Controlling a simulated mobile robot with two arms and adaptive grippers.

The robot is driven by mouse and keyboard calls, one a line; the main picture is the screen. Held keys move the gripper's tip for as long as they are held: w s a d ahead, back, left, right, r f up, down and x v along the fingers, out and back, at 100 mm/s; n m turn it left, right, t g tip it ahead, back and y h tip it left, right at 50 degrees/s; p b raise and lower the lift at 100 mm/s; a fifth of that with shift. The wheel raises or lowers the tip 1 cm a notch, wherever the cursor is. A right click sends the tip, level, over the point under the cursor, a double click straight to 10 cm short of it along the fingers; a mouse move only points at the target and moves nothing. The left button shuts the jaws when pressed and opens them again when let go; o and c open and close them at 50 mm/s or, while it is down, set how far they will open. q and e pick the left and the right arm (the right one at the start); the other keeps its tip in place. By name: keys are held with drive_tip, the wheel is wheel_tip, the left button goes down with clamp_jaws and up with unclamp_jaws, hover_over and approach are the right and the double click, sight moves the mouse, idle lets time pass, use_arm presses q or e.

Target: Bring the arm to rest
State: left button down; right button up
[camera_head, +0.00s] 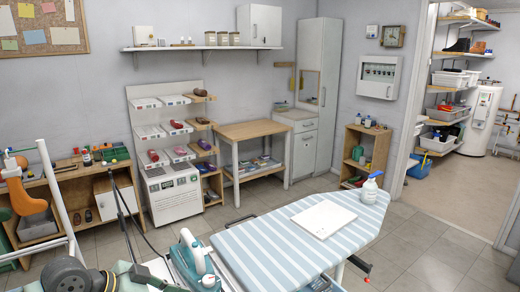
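Neither of my grippers can be made out in the head view. An ironing board (262,249) with a blue and white striped cover stands in the lower middle. A teal and white iron (193,258) is at the board's left end. A dark grey rounded object (72,276) fills the bottom left corner; I cannot tell what it is.
A white pole (58,190) stands at the left beside an orange object (27,197). A white display rack (170,190) and a wooden table (252,131) stand along the back wall. Bare floor (420,250) lies right of the board, near an open doorway.

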use_arm(q)
drive_tip(key=s+d+f+n+y, duration=0.2)
drive_tip(key=s+d+f, duration=0.5)
drive_tip(key=s+f, duration=0.45)
drive_tip(key=s+a+f+n+g+y, duration=0.1)
drive_tip(key=s+a+f+n+y, duration=0.2)
drive_tip(key=s, duration=0.4)
drive_tip(key=s+a+f+n+g+y, duration=0.1)
drive_tip(key=s+a+f+n+y, duration=0.15)
drive_tip(key=s+a+n, duration=0.35)
drive_tip(key=s+f+m+g, duration=0.1)
drive_tip(key=s+f, duration=0.1)
drive_tip(key=f, duration=1.2)
drive_tip(key=s+f+m, duration=0.1)
drive_tip(key=s+f, duration=0.1)
drive_tip(key=f, duration=1.2)
drive_tip(key=s+a+f+g, duration=0.1)
drive_tip(key=s+a+f, duration=0.1)
drive_tip(key=s+f, duration=1.2)
drive_tip(key=shift+s+a+f, duration=0.15)
drive_tip(key=shift+s, duration=0.9)
use_arm(e)
drive_tip(key=shift+w+a, duration=0.2)
drive_tip(key=shift+a, duration=0.5)
